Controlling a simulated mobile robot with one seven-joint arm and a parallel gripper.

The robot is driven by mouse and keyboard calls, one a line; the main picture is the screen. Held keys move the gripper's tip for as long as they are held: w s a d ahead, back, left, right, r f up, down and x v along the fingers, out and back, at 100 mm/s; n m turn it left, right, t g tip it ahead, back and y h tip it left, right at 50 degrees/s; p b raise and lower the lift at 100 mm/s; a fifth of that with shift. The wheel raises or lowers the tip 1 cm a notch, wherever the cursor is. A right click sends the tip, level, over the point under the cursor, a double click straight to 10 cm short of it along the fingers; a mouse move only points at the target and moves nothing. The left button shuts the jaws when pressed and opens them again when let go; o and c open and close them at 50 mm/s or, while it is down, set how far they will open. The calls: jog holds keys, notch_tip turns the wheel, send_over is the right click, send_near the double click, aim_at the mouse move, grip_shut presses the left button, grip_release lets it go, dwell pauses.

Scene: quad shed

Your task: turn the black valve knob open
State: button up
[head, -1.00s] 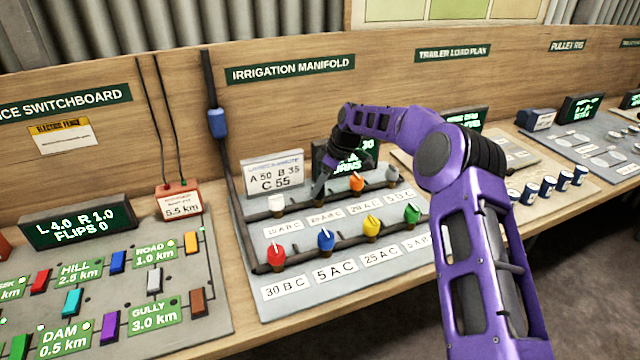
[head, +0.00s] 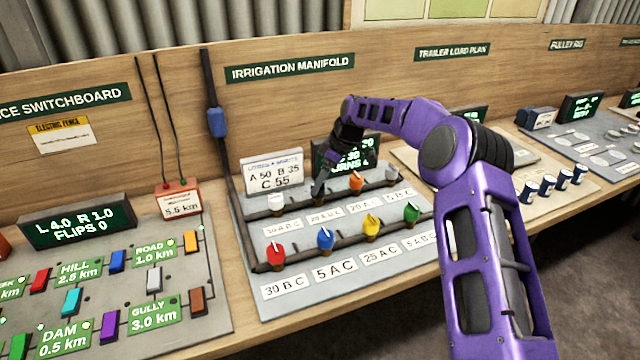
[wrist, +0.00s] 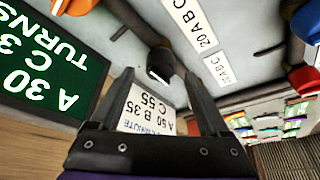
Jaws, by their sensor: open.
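The black valve knob (wrist: 160,66) shows in the wrist view, just beyond and between my fingertips, on the back pipe of the irrigation manifold. My gripper (head: 319,193) points down over that place. In the wrist view my gripper (wrist: 158,78) is open, with a finger on each side of the knob's line. I cannot tell whether either finger touches it. A 20 ABC label (wrist: 190,22) lies near the knob.
Front-row knobs are red (head: 276,253), blue (head: 326,239), yellow (head: 371,227) and green (head: 411,213). A target card (head: 273,174) and a green display (head: 360,155) stand behind the back pipe. My arm partly covers the display.

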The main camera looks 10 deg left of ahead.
jog(key=v, duration=1.5)
jog(key=shift+r, duration=0.2)
jog(key=shift+d, duration=0.1)
